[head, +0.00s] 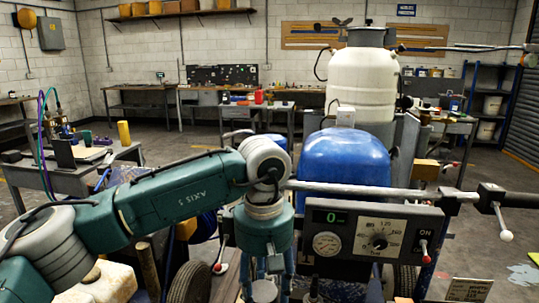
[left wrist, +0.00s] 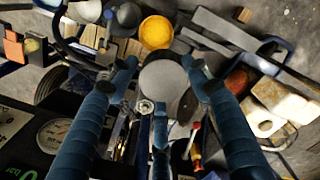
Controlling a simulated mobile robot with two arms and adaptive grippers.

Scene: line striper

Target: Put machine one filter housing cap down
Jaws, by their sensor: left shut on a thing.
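My left gripper (left wrist: 160,66) is shut on a grey round cap (left wrist: 164,88), which shows as a flat disc between its blue fingers in the left wrist view. In the head view my left arm comes in from the left, and the gripper (head: 267,268) points down in front of the machine, left of its control panel (head: 375,232). A grey round top, which looks like the cap (head: 264,291), shows at the bottom edge there. What lies directly under the cap is hidden. The line striper has a white tank (head: 362,85) and a blue cover (head: 345,157). My right gripper is not in view.
In the left wrist view, a yellow round thing (left wrist: 156,32) lies beyond the fingers and a red-handled tool (left wrist: 194,140) lies below right. A gauge (left wrist: 54,134) is at left. A handlebar (head: 380,191) crosses the machine. Open floor (head: 490,235) shows at right.

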